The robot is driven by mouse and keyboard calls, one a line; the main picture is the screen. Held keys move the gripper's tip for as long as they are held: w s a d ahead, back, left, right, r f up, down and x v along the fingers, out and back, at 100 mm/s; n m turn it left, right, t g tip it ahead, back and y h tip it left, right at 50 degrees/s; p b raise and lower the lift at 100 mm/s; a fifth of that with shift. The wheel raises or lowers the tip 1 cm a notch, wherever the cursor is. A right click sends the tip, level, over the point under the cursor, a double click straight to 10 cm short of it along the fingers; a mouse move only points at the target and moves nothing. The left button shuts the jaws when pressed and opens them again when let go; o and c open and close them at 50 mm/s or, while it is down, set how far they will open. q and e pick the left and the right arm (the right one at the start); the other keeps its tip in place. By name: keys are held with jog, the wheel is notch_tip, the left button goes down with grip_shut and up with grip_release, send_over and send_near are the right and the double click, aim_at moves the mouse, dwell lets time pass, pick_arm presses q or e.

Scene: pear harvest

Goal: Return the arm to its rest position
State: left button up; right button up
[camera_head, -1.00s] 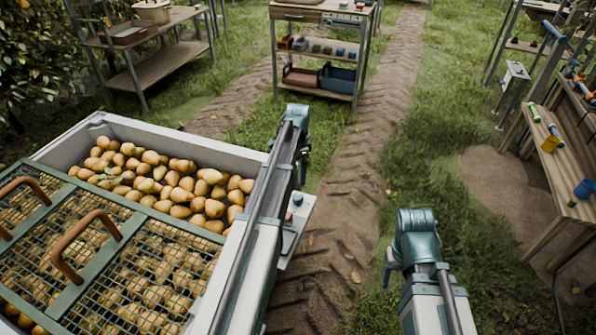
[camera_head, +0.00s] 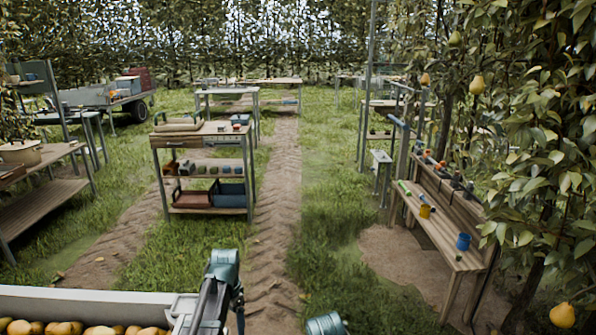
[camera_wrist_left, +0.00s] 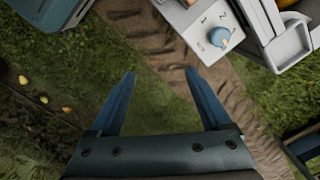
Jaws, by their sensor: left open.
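My left arm comes up at the bottom middle of the head view, its teal joint above the bin's edge; its fingertips cannot be made out there. In the left wrist view my left gripper (camera_wrist_left: 160,78) is open, its two dark blue fingers wide apart. Nothing is between them; soil and grass show beyond. Only a teal top part of my right arm shows at the bottom edge of the head view; its gripper is out of view.
A pale bin (camera_head: 90,301) of pears (camera_head: 75,328) stands at the lower left. A wooden shelf cart (camera_head: 205,137) stands ahead on grass, beside a dirt track (camera_head: 274,200). A tool bench (camera_head: 455,244) and pear tree are at right. A pale panel with a blue knob (camera_wrist_left: 220,37) lies near the left fingers.

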pick_arm(q)
jog(key=s+d+n, duration=0.2)
jog(key=s+d, duration=0.6)
jog(key=s, duration=0.2)
jog(key=s+d+n, duration=0.1)
jog(key=s+d, duration=0.6)
jog(key=s, duration=0.4)
notch_tip(320, 180, up, 13)
jog(key=w+p, duration=0.1)
jog(key=p, duration=1.2)
jog(key=shift+w+d+r+y, duration=0.15)
jog(key=shift+d+y, duration=0.05)
jog(key=shift+y, duration=0.2)
